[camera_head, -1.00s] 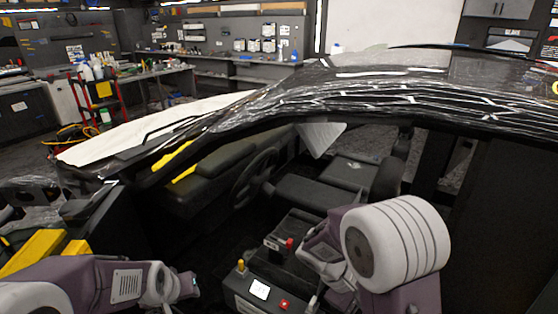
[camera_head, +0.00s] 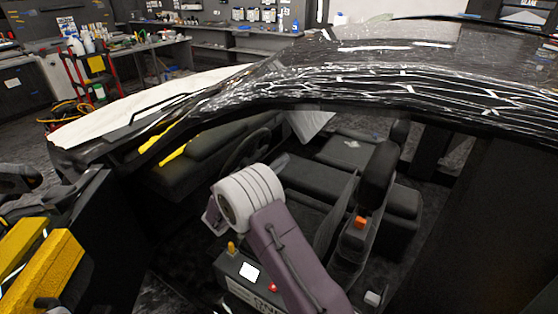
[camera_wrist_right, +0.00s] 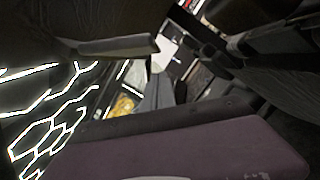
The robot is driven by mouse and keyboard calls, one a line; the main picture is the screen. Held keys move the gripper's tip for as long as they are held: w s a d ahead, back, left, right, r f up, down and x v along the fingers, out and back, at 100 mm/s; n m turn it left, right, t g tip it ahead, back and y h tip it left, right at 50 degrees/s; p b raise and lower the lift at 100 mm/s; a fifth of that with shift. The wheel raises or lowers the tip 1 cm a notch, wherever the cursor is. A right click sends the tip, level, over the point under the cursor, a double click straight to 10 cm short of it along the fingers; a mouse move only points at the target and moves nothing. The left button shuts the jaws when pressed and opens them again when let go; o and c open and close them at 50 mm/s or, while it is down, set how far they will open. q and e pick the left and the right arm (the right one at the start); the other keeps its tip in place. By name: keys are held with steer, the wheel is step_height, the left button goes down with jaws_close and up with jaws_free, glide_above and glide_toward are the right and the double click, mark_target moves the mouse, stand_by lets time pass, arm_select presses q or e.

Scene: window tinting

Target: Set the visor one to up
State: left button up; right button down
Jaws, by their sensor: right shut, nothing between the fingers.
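A pale grey panel (camera_head: 310,124), which looks like the sun visor, hangs down below the front roof edge inside the black car (camera_head: 400,85). Its upper edge is hidden by the roof. My right gripper (camera_head: 212,217) is inside the car, below and to the left of the panel, in front of the steering wheel (camera_head: 246,150). It is apart from the panel, shut and empty, and mostly hidden behind my wrist. In the right wrist view a dark flat panel (camera_wrist_right: 110,46) shows at upper left; I cannot tell whether it is the visor. My left gripper is out of view.
The roof edge and windshield pillar frame the opening around my right arm. A seat (camera_head: 375,180) stands to its right, and a control box (camera_head: 245,275) with a red button is below. A yellow object (camera_head: 45,270) is at lower left.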

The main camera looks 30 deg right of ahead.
mark_target(303, 144)
steer(key=d+r, duration=0.1)
steer(key=d, duration=0.1)
steer(key=d+r+p, duration=0.1)
steer(key=d, duration=0.1)
steer(key=d+r+p, duration=0.1)
steer(key=d, duration=0.2)
steer(key=shift+s+r, duration=0.25)
steer(key=shift+r, duration=0.15)
steer(key=shift+s, duration=0.2)
steer(key=shift+p, duration=0.3)
